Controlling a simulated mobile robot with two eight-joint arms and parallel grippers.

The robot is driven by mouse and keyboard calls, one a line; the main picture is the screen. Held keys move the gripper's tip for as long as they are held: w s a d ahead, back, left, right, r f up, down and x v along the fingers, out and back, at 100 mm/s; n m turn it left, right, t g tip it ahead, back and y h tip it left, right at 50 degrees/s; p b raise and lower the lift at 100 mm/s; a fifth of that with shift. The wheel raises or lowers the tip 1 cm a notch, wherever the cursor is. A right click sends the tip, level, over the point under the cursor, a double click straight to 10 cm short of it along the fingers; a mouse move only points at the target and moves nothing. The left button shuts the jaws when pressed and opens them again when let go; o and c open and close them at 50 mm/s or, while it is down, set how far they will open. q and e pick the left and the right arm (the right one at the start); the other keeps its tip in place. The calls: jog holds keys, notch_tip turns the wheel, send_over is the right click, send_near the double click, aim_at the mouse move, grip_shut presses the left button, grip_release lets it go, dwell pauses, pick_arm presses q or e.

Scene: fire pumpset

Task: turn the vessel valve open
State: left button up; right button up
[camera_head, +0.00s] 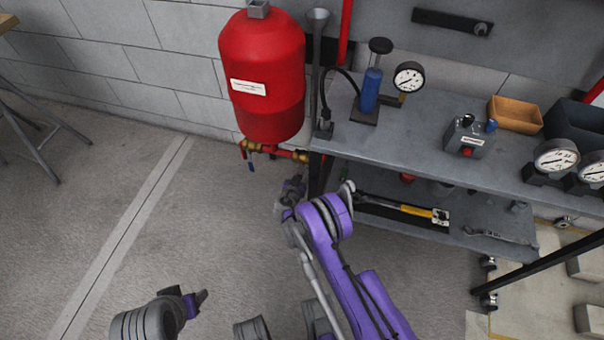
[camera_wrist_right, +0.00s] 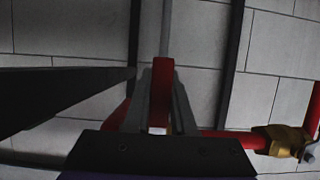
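The red vessel (camera_head: 263,80) hangs by the grey wall, left of the shelf unit. Under it is red pipework (camera_head: 282,153) with brass valve fittings (camera_head: 303,157) and a small blue lever tip. My right gripper (camera_head: 290,187) is just below and in front of these fittings. In the right wrist view my right gripper (camera_wrist_right: 160,105) has grey fingers close on both sides of a red bar (camera_wrist_right: 161,92); contact is not clear. A brass fitting (camera_wrist_right: 285,140) with a red pipe shows to the right. My left gripper (camera_head: 200,297) is low over the floor, away from the vessel, apparently empty.
The shelf unit (camera_head: 440,140) stands right of the vessel, holding gauges, a blue pump (camera_head: 371,90) and an orange tray (camera_head: 515,116).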

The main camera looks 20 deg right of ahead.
grip_shut()
jog(key=shift+a, duration=0.1)
dwell(1.1)
jog(key=shift+w+a+r+m+t+y+p, duration=0.25)
jog(key=shift+w+a+m+t+y, duration=0.15)
jog(key=shift+a+m, duration=0.3)
jog(key=shift+w+a+r+m+t+y+p, duration=0.2)
jog(key=shift+w+a+m+t+y, duration=0.2)
jog(key=shift+m, duration=0.5)
jog(key=shift+w+a+r+m+t+y+p, duration=0.15)
jog(key=shift+w+a+r+m+t+y, duration=0.25)
jog(key=shift+a+m, duration=0.35)
jog(key=shift+f, duration=0.15)
jog(key=o, duration=0.7)
grip_release()
jog(key=shift+w, duration=0.1)
jog(key=shift+d, duration=0.1)
